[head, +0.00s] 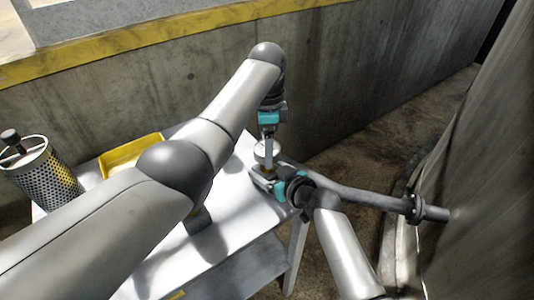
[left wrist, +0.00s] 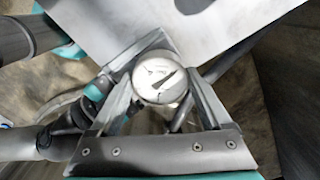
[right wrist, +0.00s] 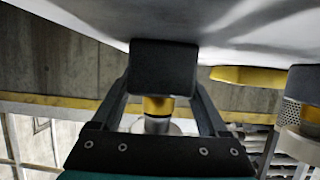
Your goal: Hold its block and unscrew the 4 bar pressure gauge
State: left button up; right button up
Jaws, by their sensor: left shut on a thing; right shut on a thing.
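The pressure gauge (left wrist: 160,78) has a round white dial with a dark needle. It sits between the fingers of my left gripper (left wrist: 163,85), which is shut on it from above. In the head view the gauge (head: 266,152) stands above the table edge, under the left gripper (head: 267,135). Its dark block (right wrist: 163,68) is between the fingers of my right gripper (right wrist: 163,85), which is shut on it from the side. A brass fitting (right wrist: 158,105) shows between block and gauge. Whether the thread is loose cannot be told.
The white table (head: 232,235) carries a yellow tray (head: 130,151) and a perforated metal cylinder (head: 48,177). A concrete wall (head: 150,90) stands behind.

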pick_arm(q)
jog(key=c, duration=0.4)
jog(key=shift+c, duration=0.5)
jog(key=n, duration=0.5)
jog(key=shift+n, duration=1.2)
